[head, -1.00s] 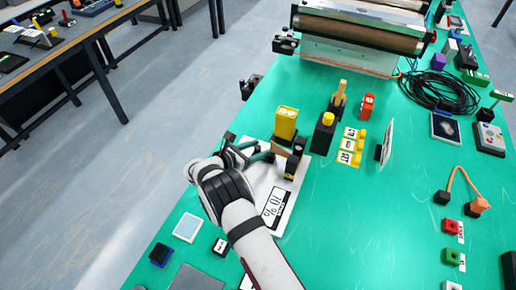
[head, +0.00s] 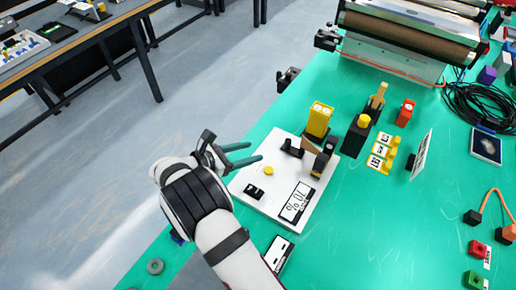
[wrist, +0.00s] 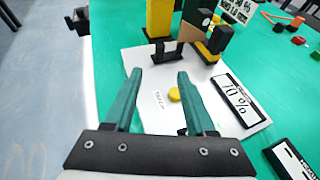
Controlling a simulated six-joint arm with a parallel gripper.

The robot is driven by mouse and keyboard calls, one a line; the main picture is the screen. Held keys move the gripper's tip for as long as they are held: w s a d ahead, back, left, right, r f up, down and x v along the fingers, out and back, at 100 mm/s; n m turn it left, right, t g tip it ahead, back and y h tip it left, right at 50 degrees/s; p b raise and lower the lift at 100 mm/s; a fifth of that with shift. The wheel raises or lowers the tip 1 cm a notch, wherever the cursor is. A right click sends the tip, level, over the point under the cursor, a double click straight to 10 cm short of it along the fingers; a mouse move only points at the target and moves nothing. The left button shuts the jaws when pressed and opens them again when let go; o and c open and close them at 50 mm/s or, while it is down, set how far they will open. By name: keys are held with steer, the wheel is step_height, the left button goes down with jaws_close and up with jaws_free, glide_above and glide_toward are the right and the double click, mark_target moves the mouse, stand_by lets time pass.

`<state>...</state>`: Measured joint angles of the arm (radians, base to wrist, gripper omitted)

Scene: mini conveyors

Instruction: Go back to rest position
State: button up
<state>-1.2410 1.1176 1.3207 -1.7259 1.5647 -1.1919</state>
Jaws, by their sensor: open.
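My gripper (head: 254,152) is open, with green fingers. In the head view it is over the left edge of a white board (head: 258,198) on the green table. In the wrist view nothing lies between my gripper's fingertips (wrist: 160,72). My arm and wrist reach in from the bottom of the head view.
A yellow block (head: 318,120), a black block with a yellow knob (head: 357,135) and a red block (head: 405,113) stand beyond the board. A conveyor (head: 395,60) is at the back. Open floor lies to the left.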

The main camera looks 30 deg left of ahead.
stand_by(0.3)
steer(key=w+d+r+m+g+h, duration=0.1)
steer(key=w+d+r+m+g, duration=0.1)
steer(key=d+r+m, duration=0.3)
steer(key=w+d+r+m+g+h, duration=0.1)
steer(key=d+m+g+h, duration=0.1)
steer(key=d, duration=0.5)
steer(key=s+d+r+m+g+y, duration=0.1)
steer(key=s+d+r+m+g, duration=0.2)
steer(key=d+m, duration=0.4)
steer(key=s+d+r+m+g, duration=0.2)
steer(key=d+r+m+g, duration=0.15)
steer(key=d, duration=0.55)
steer(key=s+d+r+m+g+y, duration=0.2)
steer(key=s+d+m+g+y, duration=0.15)
steer(key=s+d+m, duration=0.65)
steer(key=s+a+f+m+t+y, duration=0.1)
steer(key=s+a+m+y, duration=0.2)
steer(key=s+m, duration=0.6)
steer(key=shift+s+a+m+y, duration=0.2)
steer(key=shift+s+m+y, duration=0.3)
steer(key=shift+y, duration=0.65)
